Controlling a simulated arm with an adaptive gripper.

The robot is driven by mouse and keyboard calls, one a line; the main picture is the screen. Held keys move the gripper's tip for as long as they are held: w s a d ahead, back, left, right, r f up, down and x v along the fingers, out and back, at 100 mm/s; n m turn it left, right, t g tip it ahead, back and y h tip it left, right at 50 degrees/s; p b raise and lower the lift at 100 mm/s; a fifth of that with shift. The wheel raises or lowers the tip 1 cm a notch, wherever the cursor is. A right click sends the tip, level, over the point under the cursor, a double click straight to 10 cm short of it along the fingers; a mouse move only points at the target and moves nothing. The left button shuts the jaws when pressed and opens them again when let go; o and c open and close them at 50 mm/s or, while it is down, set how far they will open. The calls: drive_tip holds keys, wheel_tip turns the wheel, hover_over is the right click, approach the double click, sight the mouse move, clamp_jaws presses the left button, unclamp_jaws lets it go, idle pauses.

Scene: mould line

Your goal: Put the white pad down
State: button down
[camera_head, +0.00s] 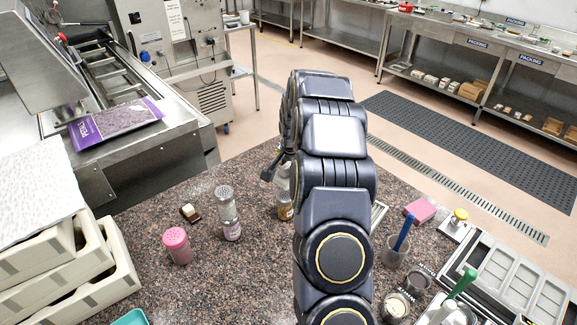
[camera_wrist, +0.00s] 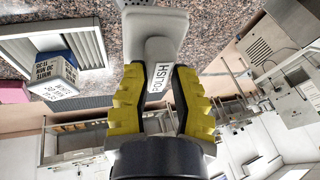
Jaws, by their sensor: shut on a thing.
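In the wrist view my gripper (camera_wrist: 160,112) has its two yellow-and-black fingers closed on a pale grey-white piece (camera_wrist: 156,50). In the head view my arm hides most of the gripper and the held piece.
A pink shaker (camera_head: 177,245), a metal-capped jar (camera_head: 228,213) and a small brown item (camera_head: 190,212) stand left of my arm. Stacked moulds (camera_head: 110,265) fill the left edge. A pink block (camera_head: 420,209) and a cup (camera_head: 396,252) stand right.

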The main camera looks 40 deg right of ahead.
drive_tip(key=s+a+f+n+y, duration=0.1)
drive_tip(key=s+a+f+n, duration=0.1)
drive_tip(key=s+a+n, duration=0.3)
drive_tip(key=s+a+f+n+y, duration=0.1)
drive_tip(key=s+a+f+n, duration=0.2)
drive_tip(key=s, duration=0.5)
drive_tip(key=shift+w+f, duration=0.1)
drive_tip(key=shift+f, duration=3.55)
drive_tip(key=shift+f, duration=0.1)
drive_tip(key=c, duration=1)
unclamp_jaws()
